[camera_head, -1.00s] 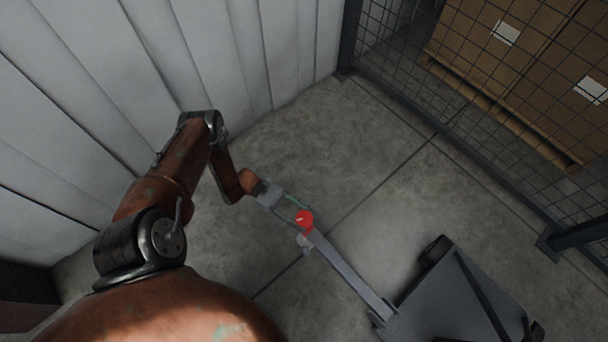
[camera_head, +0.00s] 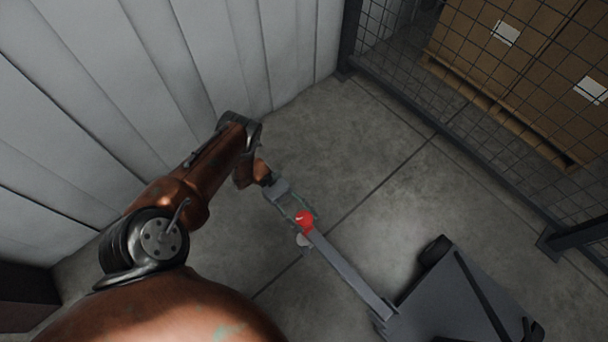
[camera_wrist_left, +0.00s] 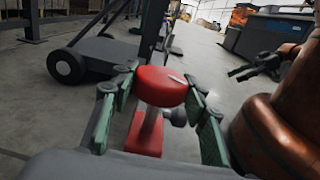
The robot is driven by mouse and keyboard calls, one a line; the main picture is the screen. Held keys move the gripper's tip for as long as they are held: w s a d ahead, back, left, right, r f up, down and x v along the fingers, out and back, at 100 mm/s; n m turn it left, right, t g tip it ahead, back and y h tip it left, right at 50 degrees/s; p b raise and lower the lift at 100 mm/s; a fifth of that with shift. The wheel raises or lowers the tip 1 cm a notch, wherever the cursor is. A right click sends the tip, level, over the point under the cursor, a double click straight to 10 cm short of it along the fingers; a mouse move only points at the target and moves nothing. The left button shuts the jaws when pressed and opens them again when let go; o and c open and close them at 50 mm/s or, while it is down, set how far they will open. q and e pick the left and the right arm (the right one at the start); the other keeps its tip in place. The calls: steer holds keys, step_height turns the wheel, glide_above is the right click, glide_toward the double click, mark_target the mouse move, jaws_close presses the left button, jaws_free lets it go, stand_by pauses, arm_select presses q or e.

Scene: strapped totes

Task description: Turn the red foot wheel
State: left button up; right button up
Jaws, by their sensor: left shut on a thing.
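The red foot wheel (camera_head: 304,218) sits at the near end of a grey bar that runs down to the right in the head view. In the left wrist view the red wheel (camera_wrist_left: 161,86) is a round knob with a pale mark on its top, above a red block. My left gripper (camera_head: 303,215) is shut on the wheel, with a green-padded finger on each side of it. The same gripper (camera_wrist_left: 160,92) fills the front of the left wrist view. My right gripper does not show in the head view.
The grey bar (camera_head: 348,272) joins a dark wheeled base (camera_head: 450,305) at lower right. A mesh fence (camera_head: 440,125) with boxes on a pallet (camera_head: 510,65) stands behind. A pale panelled wall (camera_head: 120,100) is at left. Concrete floor (camera_head: 350,150) between is clear.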

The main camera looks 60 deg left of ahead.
arm_select(q)
steer(key=shift+w, duration=0.1)
steer(key=o, duration=1.2)
step_height(320, 180, up, 10)
